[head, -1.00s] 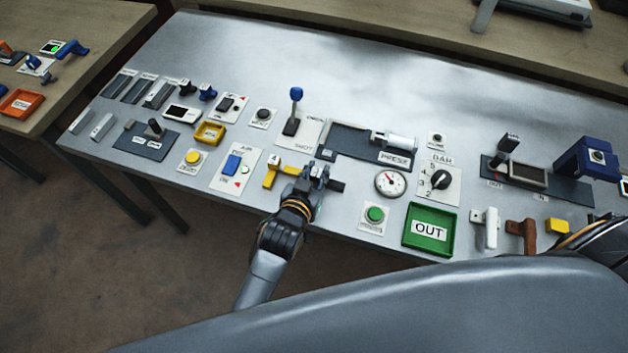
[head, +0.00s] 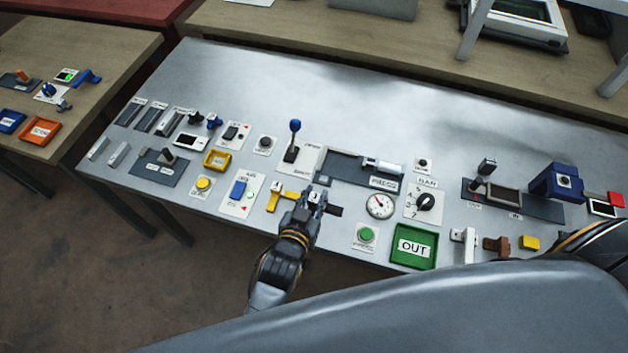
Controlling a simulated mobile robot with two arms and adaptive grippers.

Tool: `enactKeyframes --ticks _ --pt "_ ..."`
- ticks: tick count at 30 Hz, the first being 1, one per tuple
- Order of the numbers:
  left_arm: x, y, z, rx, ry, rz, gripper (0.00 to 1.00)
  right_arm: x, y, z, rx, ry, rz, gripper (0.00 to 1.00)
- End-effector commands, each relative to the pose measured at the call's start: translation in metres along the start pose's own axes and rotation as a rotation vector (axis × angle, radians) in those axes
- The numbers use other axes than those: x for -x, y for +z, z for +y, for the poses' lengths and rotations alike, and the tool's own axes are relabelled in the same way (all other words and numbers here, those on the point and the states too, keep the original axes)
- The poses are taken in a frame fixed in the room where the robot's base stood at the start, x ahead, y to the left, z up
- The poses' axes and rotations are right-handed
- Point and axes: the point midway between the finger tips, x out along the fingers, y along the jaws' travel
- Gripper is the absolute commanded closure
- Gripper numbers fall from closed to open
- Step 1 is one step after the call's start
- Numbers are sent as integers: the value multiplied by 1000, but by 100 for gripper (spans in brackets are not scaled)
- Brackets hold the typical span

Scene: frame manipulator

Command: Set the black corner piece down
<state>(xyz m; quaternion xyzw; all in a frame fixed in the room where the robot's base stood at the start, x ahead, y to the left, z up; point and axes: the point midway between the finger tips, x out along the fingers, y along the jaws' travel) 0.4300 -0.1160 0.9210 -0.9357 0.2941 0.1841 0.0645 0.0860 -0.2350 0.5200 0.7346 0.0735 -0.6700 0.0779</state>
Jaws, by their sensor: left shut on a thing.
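My left gripper (head: 313,199) is over the front edge of the grey metal table, shut on the black corner piece (head: 335,211). Only a short dark end of the piece shows, sticking out to the right of the fingers; the rest is hidden by the gripper. I cannot tell whether the piece touches the table top. A yellow corner piece (head: 273,201) lies just left of the gripper. My right gripper is not in view; only part of my right arm shows at the right edge.
The dark press plate (head: 345,167) lies just behind the gripper. A gauge (head: 380,205), a green button (head: 366,235) and the green OUT tray (head: 433,246) stand to the right. The table's back half (head: 330,90) is clear.

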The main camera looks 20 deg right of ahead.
Motion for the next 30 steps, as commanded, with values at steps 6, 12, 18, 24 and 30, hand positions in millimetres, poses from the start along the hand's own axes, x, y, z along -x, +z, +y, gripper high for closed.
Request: enactKeyframes --ticks 6,12,18,24,30 --pt "57 -14 16 3 1 -5 100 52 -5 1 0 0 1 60" --pt "90 -13 26 1 0 -3 100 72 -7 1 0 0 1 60" --pt "103 -11 31 -1 0 -1 100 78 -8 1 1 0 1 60" --pt "103 -10 28 -1 -5 2 100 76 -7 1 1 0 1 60" --pt "92 -17 -22 29 -84 7 100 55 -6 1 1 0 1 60"
